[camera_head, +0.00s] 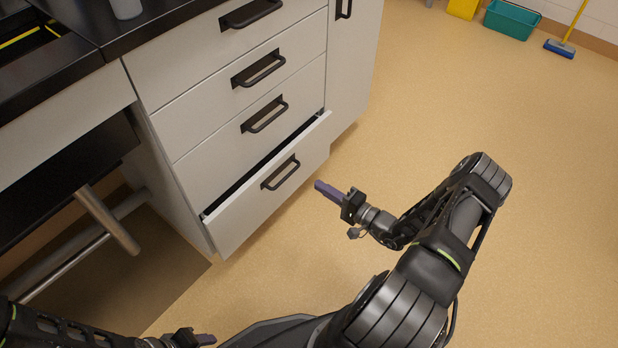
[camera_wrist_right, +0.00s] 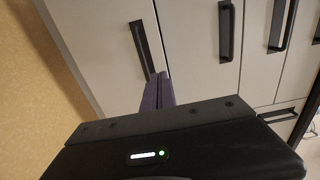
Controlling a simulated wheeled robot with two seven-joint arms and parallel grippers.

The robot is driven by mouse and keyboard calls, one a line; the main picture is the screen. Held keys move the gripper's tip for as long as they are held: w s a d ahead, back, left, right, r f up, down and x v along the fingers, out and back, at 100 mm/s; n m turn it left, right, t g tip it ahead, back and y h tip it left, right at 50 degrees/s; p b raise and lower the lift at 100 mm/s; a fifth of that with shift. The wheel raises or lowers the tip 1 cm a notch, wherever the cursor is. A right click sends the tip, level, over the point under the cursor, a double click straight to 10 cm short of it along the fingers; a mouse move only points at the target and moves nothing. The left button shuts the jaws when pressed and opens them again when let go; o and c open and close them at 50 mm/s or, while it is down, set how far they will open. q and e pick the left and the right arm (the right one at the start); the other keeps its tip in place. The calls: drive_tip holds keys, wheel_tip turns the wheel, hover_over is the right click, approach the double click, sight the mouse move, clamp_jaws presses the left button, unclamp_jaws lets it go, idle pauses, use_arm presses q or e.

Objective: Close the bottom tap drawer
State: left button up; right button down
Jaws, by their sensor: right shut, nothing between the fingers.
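The bottom drawer (camera_head: 262,200) of the light grey cabinet stands partly open, with a dark gap along its top edge. Its black bar handle (camera_head: 280,172) faces me. My right gripper (camera_head: 322,188) has purple fingers and is shut and empty, in front of the drawer's right part and to the right of the handle in the head view. In the right wrist view its fingers (camera_wrist_right: 157,90) overlap the lower end of a black handle (camera_wrist_right: 142,48); I cannot tell if they touch. My left gripper (camera_head: 205,339) is at the bottom edge of the head view, its jaw opening unclear.
The drawers above, such as the one with this handle (camera_head: 264,114), look closed. A dark countertop (camera_head: 140,22) lies on top. A metal-legged bench frame (camera_head: 105,220) stands left. Floor (camera_head: 480,110) to the right is clear; a teal bin (camera_head: 512,20) and broom (camera_head: 560,48) are far back.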

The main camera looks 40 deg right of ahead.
sight(280, 161)
drive_tip(key=b+x, duration=0.3)
drive_tip(key=x, duration=0.9)
drive_tip(key=shift+w+a+f+b, duration=0.1)
drive_tip(key=shift+w+b, duration=0.15)
drive_tip(key=shift+b, duration=0.15)
drive_tip(key=shift+w+a, duration=0.1)
drive_tip(key=shift+w, duration=0.3)
drive_tip(key=b+x, duration=0.1)
drive_tip(key=x, duration=0.2)
drive_tip(key=shift+w+a, duration=0.15)
drive_tip(key=shift+w, duration=0.45)
drive_tip(key=shift+r, duration=0.25)
drive_tip(key=shift+w, duration=0.1)
